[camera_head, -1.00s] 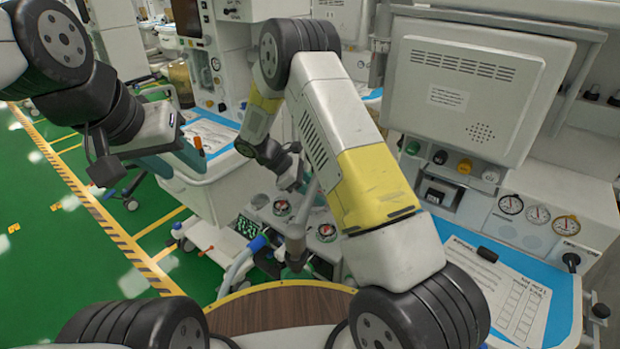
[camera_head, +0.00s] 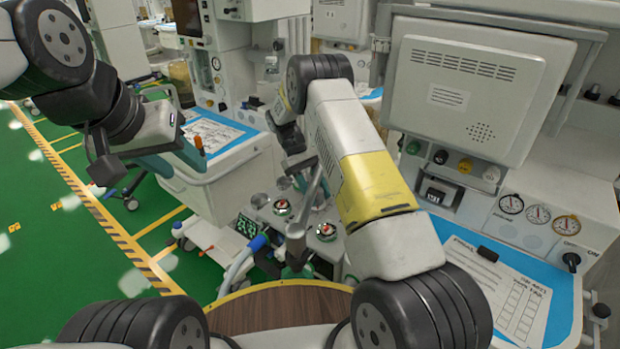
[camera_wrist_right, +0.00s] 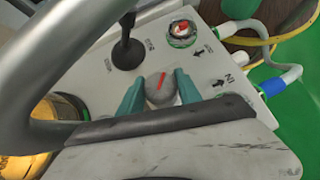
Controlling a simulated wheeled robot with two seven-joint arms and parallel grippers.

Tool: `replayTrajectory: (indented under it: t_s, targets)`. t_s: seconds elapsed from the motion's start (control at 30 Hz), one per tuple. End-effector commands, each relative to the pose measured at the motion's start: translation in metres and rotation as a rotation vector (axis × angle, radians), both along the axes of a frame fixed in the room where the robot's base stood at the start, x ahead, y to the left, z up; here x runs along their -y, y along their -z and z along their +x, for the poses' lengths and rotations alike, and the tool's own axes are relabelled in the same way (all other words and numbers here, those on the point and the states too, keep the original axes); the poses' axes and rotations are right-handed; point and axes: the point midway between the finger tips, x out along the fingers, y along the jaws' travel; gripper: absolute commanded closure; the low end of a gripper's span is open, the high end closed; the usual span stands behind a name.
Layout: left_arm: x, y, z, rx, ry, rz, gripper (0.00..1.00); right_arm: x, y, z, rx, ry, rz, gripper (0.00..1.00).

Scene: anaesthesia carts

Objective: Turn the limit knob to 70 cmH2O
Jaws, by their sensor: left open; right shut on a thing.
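The limit knob (camera_wrist_right: 160,90), a grey round knob with a red line on top, shows in the right wrist view. The line lies slanted across it. My right gripper (camera_wrist_right: 160,92) has its teal fingers on both sides of the knob and is shut on it. In the head view my right gripper (camera_head: 304,184) is over the machine's top panel, partly behind a grey post, and the knob cannot be made out there. No scale numbers can be read around the knob. My left gripper (camera_head: 184,158) is open and empty, at the left near a cart.
A clear dome with a red part (camera_wrist_right: 182,33) and a black lever (camera_wrist_right: 127,52) stand near the knob. A thick grey tube (camera_wrist_right: 80,35) crosses close by. A large monitor back (camera_head: 470,95) stands at the right. The green floor (camera_head: 60,225) is open at left.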

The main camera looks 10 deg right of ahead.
Motion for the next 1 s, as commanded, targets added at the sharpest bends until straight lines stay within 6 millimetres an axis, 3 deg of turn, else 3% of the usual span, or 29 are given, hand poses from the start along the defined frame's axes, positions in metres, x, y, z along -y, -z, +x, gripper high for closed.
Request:
replayTrajectory:
  t_s: [0.3,0.83,0.87,0.93,1.0]
  targets:
    - [0.0,0.0,0.0,0.0,0.0,0.0,0.57,-0.0001,-0.0004,0.0007,0.003,0.112,0.001,0.99]
    - [0.0,0.0,0.0,0.0,0.0,0.0,0.57,-0.0006,-0.0003,0.0003,0.003,0.133,0.0,0.99]
    - [0.0,0.0,0.0,0.0,0.0,0.0,0.57,-0.0006,-0.0003,0.0003,0.003,0.133,0.0,0.53]
    - [0.0,0.0,0.0,0.0,0.0,0.0,0.57,-0.0006,-0.0003,0.0003,0.002,0.132,0.0,0.39]
    - [0.0,0.0,0.0,0.0,0.0,0.0,0.57,-0.0005,-0.0002,0.0001,0.002,0.132,0.0,0.37]
